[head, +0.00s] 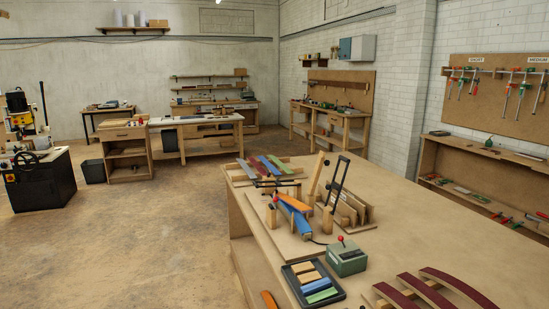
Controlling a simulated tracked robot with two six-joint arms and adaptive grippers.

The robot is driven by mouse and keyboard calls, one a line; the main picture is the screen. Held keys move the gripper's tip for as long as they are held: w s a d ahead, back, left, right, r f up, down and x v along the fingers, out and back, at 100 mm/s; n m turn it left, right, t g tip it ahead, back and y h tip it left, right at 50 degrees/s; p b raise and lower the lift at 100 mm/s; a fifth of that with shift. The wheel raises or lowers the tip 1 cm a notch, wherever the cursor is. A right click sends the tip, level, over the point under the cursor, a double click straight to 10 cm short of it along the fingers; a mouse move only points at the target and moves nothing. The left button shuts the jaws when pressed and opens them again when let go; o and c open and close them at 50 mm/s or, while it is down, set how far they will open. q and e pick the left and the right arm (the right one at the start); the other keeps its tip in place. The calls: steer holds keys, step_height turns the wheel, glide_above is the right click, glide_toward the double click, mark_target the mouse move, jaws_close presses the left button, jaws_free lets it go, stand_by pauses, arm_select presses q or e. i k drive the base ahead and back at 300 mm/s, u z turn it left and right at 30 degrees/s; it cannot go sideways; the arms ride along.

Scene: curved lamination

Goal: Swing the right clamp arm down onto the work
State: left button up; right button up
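A bending jig on a wooden baseboard (283,240) stands on the near workbench. A black clamp arm (338,181) on the jig's right side is raised and slants up to the right, clear of the work. A blue curved piece (295,222) lies across the jig, with an orange piece (294,203) at its upper end. A dark bar (272,183) lies low at the jig's left rear; I cannot tell if it is the other clamp arm.
A green box with a red-knobbed lever (346,258) stands in front of the jig. A dark tray (338,294) holds coloured blocks. Dark red curved strips (459,287) lie at front right. Coloured strips (266,165) lie behind the jig. The benchtop's right side (440,220) is clear.

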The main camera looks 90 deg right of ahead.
mark_target(334, 184)
steer(key=u, duration=0.15)
steer(key=i, duration=1)
steer(key=z, duration=3.25)
steer(key=i, duration=1.05)
steer(key=u, duration=0.4)
